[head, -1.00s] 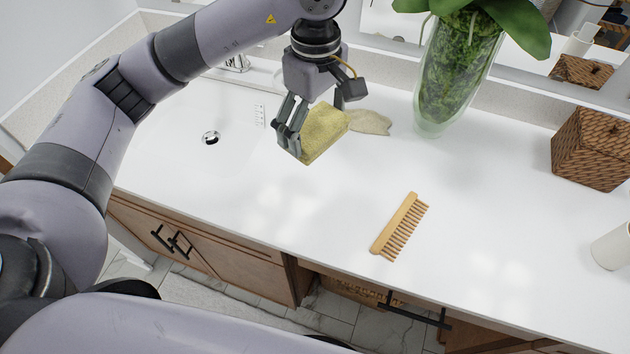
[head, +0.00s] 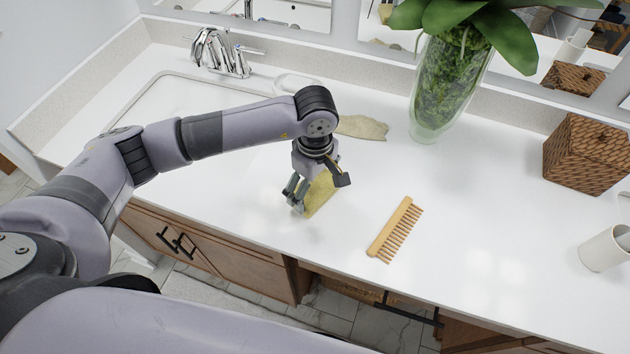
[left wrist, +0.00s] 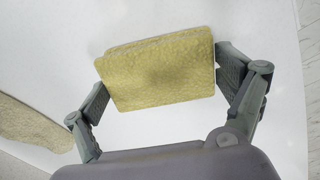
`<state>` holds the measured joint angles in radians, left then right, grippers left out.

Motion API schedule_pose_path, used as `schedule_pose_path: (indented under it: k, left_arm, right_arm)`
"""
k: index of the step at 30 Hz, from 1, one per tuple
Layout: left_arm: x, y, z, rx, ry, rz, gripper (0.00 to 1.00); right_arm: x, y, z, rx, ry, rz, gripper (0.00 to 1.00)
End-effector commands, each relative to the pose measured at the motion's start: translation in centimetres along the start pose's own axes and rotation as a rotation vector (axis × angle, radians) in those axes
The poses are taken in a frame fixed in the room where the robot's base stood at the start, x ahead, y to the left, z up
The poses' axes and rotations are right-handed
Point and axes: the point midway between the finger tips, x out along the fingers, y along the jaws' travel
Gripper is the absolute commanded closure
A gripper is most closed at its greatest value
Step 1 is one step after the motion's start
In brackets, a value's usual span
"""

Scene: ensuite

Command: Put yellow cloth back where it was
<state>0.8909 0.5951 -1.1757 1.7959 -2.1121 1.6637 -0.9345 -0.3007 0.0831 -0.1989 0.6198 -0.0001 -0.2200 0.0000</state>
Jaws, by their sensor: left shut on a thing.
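The yellow cloth (head: 321,194) is a folded, textured pad at the middle of the white counter, between the sink and the comb. My left gripper (head: 318,190) comes down on it from above and is shut on it. In the left wrist view the cloth (left wrist: 158,75) sits between the two fingers of my left gripper (left wrist: 158,85), one at each short side. In the head view the gripper hides part of the cloth. I cannot tell whether the cloth touches the counter. My right gripper is not in view.
A wooden comb (head: 395,230) lies right of the cloth. A beige flat piece (head: 362,127) lies behind my arm. A glass vase (head: 446,90), a wicker box (head: 586,153) and a white cup (head: 605,248) stand farther right. The sink (head: 190,98) and faucet (head: 219,52) are left.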

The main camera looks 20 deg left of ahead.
Motion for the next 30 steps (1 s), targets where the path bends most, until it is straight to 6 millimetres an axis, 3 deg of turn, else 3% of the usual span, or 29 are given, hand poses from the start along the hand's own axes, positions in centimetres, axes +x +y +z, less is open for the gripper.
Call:
schedule_pose_path:
  k: [10,11,15,28,30]
  left_arm:
    - [0.4,0.1,0.0,0.001,0.0,0.002,0.31]
    - [0.3,0.1,0.0,0.001,0.0,0.002,0.08]
    - [0.2,0.0,0.0,0.001,0.0,0.001,0.0]
    - [-0.4,0.0,0.0,0.0,0.0,0.001,0.0]
    - [-1.0,0.2,0.0,0.002,0.001,0.006,0.0]
  right_arm:
    - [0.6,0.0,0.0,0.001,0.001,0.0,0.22]
    - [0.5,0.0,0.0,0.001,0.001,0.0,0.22]
    - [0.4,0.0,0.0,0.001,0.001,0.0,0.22]
    - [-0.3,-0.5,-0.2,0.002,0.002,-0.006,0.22]
    - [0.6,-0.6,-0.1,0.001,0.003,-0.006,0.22]
